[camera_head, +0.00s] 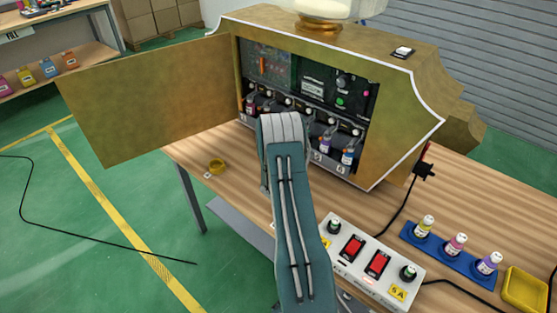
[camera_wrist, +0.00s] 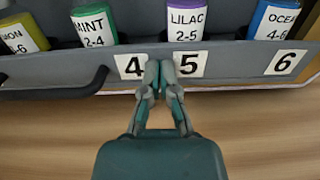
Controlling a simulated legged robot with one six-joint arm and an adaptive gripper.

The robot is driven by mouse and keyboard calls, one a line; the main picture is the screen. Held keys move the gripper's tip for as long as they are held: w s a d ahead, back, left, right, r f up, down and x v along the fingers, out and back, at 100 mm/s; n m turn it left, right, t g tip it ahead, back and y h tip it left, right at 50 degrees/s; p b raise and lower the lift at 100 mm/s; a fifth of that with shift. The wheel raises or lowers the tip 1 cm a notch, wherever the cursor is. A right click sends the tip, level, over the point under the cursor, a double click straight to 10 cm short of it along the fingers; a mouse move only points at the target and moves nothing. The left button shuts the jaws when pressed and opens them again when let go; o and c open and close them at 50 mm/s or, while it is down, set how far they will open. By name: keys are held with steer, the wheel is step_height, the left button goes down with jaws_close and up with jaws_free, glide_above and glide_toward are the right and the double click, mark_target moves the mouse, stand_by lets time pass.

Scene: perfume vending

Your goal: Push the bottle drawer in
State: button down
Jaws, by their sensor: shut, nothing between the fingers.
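The bottle drawer (camera_wrist: 235,65) is a grey tray front with white labels 4, 5 and 6. Behind it stand bottles marked Mint (camera_wrist: 95,25), Lilac (camera_wrist: 187,22) and Ocean (camera_wrist: 275,20), with a yellow Lemon-type bottle (camera_wrist: 22,35) cut off at the left. My gripper (camera_wrist: 160,66) is shut and empty, its fingertips in front of the drawer front between labels 4 and 5. I cannot tell whether they touch it. In the head view my arm hides the gripper and part of the drawer inside the open machine (camera_head: 408,125).
A black handle (camera_wrist: 75,90) sticks out at the left of the drawer front. The open door panel (camera_head: 150,95) stands at the left. A switch box (camera_head: 365,258), blue bottle holder (camera_head: 450,255) and yellow tray (camera_head: 525,290) lie on the wooden table (camera_head: 465,205).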

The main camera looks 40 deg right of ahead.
steer(key=shift+w+d, duration=0.2)
steer(key=shift+d, duration=1.9)
steer(key=shift+w+d, duration=0.15)
steer(key=shift+d, duration=1.95)
steer(key=shift+s+a, duration=0.15)
steer(key=shift+a, duration=1.85)
steer(key=shift+s+a, duration=0.2)
steer(key=shift+a, duration=1.85)
steer(key=shift+s+a, duration=0.15)
steer(key=shift+a, duration=1.85)
